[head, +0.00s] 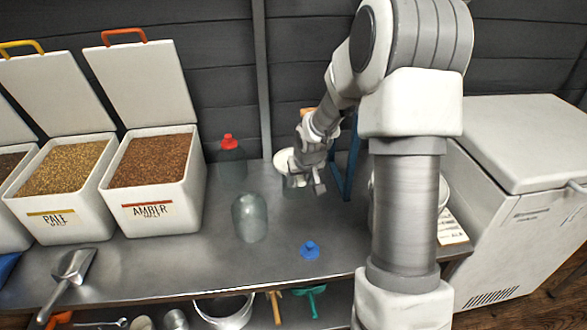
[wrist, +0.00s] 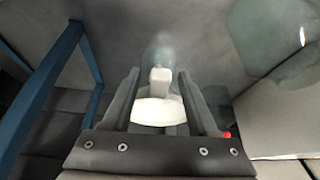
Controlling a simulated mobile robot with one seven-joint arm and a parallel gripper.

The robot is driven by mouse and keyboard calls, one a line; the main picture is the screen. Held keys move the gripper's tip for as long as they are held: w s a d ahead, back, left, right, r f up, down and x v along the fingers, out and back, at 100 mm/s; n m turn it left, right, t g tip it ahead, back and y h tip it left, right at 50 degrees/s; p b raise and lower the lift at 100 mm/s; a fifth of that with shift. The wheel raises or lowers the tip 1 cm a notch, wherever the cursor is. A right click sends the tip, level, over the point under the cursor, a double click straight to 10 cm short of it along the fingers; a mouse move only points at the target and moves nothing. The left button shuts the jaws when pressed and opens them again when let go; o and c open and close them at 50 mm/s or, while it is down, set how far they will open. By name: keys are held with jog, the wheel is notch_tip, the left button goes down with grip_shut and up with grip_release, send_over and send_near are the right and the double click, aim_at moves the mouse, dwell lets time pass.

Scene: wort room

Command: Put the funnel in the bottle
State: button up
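A white funnel (head: 284,161) shows beside my gripper (head: 316,184) at the back of the bench in the head view. In the wrist view its white rim (wrist: 155,113) and a pale tab (wrist: 160,82) lie between the two fingers of my gripper (wrist: 159,73). The fingers stand apart, with a gap on each side of the tab. A faint clear glass shape (wrist: 160,48) lies beyond the tab; how the funnel rests on it is unclear. Another, greenish bottle (head: 231,162) wears a red cap.
A small blue piece (head: 310,251) lies near the front edge. Open malt bins (head: 155,210) stand left, with a metal scoop (head: 73,268) before them. A blue frame (head: 346,165) stands close right of my gripper. A white chest (head: 525,190) is at right.

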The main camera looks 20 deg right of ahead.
grip_shut()
jog(key=shift+r, duration=0.15)
notch_tip(320, 180, up, 6)
jog(key=p, duration=0.5)
jog(key=c, duration=0.6)
grip_release()
grip_shut()
